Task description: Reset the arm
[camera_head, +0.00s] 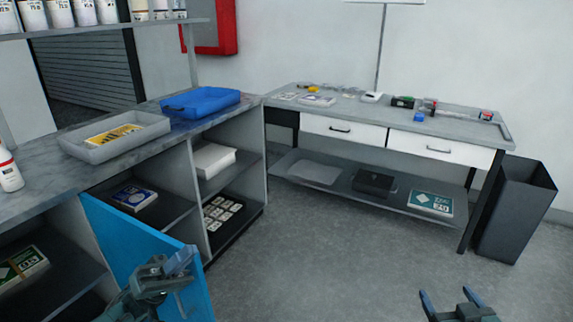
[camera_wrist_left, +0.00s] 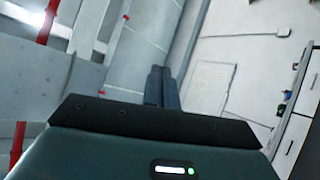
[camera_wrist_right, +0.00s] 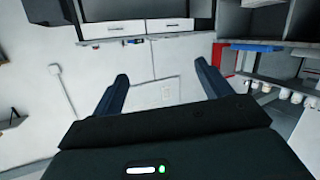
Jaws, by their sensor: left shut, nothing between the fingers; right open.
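My left gripper (camera_head: 180,262) is at the lower left of the head view, in front of the open blue cabinet door (camera_head: 130,248). I cannot tell whether it touches the door. In the left wrist view its fingers (camera_wrist_left: 161,86) are together with nothing between them. My right gripper (camera_head: 449,298) is at the bottom right of the head view, over the grey floor. In the right wrist view its two fingers (camera_wrist_right: 160,85) stand wide apart and empty. Most of both arms is out of the head view.
A grey counter (camera_head: 50,172) on the left bears a grey tray (camera_head: 150,137), a blue case (camera_head: 200,102) and a white bottle (camera_head: 10,172). A workbench (camera_head: 300,125) with drawers stands at the back. A dark bin (camera_head: 515,215) stands right. The middle floor (camera_head: 330,250) is clear.

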